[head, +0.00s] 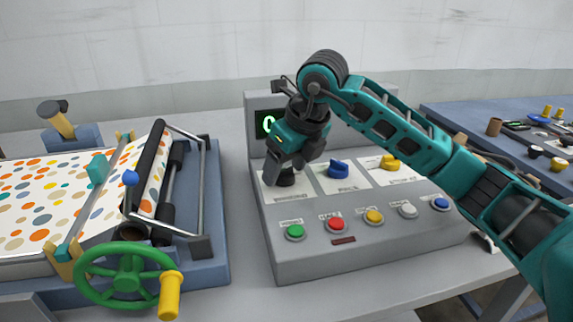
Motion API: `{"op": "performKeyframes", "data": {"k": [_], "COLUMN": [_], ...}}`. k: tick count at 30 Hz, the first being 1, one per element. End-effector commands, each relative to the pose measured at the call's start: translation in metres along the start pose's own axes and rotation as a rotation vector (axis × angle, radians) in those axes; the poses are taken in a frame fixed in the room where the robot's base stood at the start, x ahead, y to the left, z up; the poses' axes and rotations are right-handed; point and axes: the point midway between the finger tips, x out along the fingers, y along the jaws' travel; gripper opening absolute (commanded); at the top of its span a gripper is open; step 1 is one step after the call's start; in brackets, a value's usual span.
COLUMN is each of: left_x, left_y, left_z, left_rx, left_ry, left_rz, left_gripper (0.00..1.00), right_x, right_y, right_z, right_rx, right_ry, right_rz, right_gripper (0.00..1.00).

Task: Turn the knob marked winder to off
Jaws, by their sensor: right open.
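The grey control panel (275,245) stands on the table with a row of three knobs on white plates. The left knob (286,180) is dark and partly hidden by my right gripper (281,172). The middle knob (338,169) is blue and the right knob (390,162) is yellow. The printed labels are too small to read, so I cannot tell which knob is marked winder. My right gripper is open and points down at the dark knob, with its fingers close around or just above it; contact is unclear. My left gripper is out of view.
Several coloured push buttons (336,225) line the panel's front below the knobs. A dark display (267,124) sits behind my gripper. At left is a roller press with a green handwheel (128,277). A blue bench (480,118) with small parts is at right.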

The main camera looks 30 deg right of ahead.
Motion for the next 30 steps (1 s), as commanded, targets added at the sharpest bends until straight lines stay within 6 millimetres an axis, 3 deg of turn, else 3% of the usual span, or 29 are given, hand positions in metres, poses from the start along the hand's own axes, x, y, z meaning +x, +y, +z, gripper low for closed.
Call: {"op": "performKeyframes", "data": {"k": [2,19,30], "left_x": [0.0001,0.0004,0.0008], "left_y": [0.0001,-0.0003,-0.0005], "left_z": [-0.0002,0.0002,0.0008], "left_rx": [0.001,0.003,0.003], "left_ry": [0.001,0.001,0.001], "left_rz": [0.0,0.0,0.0], "left_gripper": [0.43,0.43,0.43], "right_x": [-0.0001,-0.0007,-0.0009], "right_y": [0.0001,-0.0001,-0.0013], "right_z": [0.0001,0.0002,0.0005], "right_rx": [0.0,0.0,-0.06], "right_ry": [0.0,-0.001,-0.001], "right_rz": [0.0,0.0,0.025], "right_gripper": [0.67,0.12,0.12]}}
